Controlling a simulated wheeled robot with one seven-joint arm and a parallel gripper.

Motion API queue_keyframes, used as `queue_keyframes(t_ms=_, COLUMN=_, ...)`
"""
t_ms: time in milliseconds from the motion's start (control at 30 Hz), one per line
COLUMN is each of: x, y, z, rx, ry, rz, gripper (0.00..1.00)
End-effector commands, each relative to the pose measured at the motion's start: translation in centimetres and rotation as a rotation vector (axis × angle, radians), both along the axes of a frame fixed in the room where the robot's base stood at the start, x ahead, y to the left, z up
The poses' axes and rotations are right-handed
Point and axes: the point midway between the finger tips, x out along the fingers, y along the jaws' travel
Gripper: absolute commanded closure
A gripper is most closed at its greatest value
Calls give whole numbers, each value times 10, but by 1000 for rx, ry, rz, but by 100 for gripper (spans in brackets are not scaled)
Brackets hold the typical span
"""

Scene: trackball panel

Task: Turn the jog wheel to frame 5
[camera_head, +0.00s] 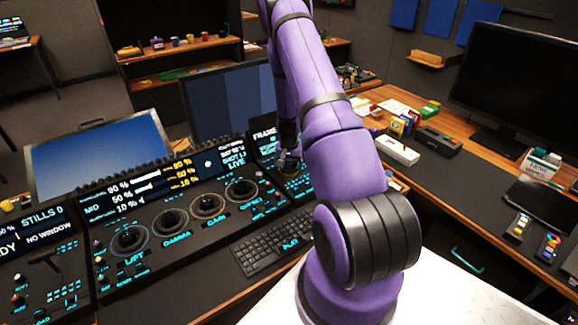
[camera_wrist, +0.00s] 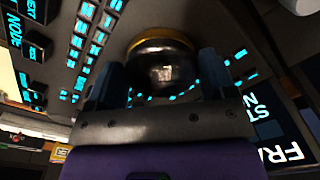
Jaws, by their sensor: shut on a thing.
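The jog wheel (camera_wrist: 160,66) is a dark, glossy round knob with a gold band, in the wrist view between my two fingers. My gripper (camera_wrist: 161,78) has a finger on each side of it and is shut on it. In the head view my gripper (camera_head: 289,160) reaches down onto the right-hand panel, and my purple arm hides most of the wheel and panel. The frame display (camera_head: 264,137) shows only the start of "FRAME" there. It also shows in part in the wrist view (camera_wrist: 282,150), and no frame number can be read.
Left of my gripper is a panel with several dark trackballs (camera_head: 174,221) and a lit readout (camera_head: 150,185). A black keyboard (camera_head: 272,242) lies in front. Monitors (camera_head: 98,157) stand behind. The right-hand desk holds a white box (camera_head: 398,151) and small items.

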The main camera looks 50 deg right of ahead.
Motion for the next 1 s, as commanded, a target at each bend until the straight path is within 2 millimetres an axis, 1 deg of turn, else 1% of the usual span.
queue_keyframes(t_ms=100, x=0, y=0, z=0, rx=-1, ry=-1, rz=1, gripper=46)
queue_keyframes(t_ms=133, x=0, y=0, z=0, rx=-1, ry=-1, rz=1, gripper=18)
queue_keyframes(t_ms=167, x=0, y=0, z=0, rx=-1, ry=-1, rz=1, gripper=11)
queue_keyframes(t_ms=200, x=0, y=0, z=0, rx=-1, ry=-1, rz=1, gripper=2)
queue_keyframes(t_ms=233, x=0, y=0, z=0, rx=-1, ry=-1, rz=1, gripper=0)
queue_keyframes(t_ms=467, x=0, y=0, z=1, rx=-1, ry=-1, rz=1, gripper=0)
queue_keyframes(t_ms=567, x=1, y=0, z=8, rx=-2, ry=-3, rz=1, gripper=0)
queue_keyframes(t_ms=667, x=1, y=0, z=22, rx=-3, ry=-3, rz=2, gripper=0)
queue_keyframes(t_ms=900, x=1, y=-1, z=67, rx=-4, ry=-4, rz=2, gripper=0)
queue_keyframes(t_ms=1000, x=1, y=0, z=84, rx=-3, ry=-3, rz=2, gripper=0)
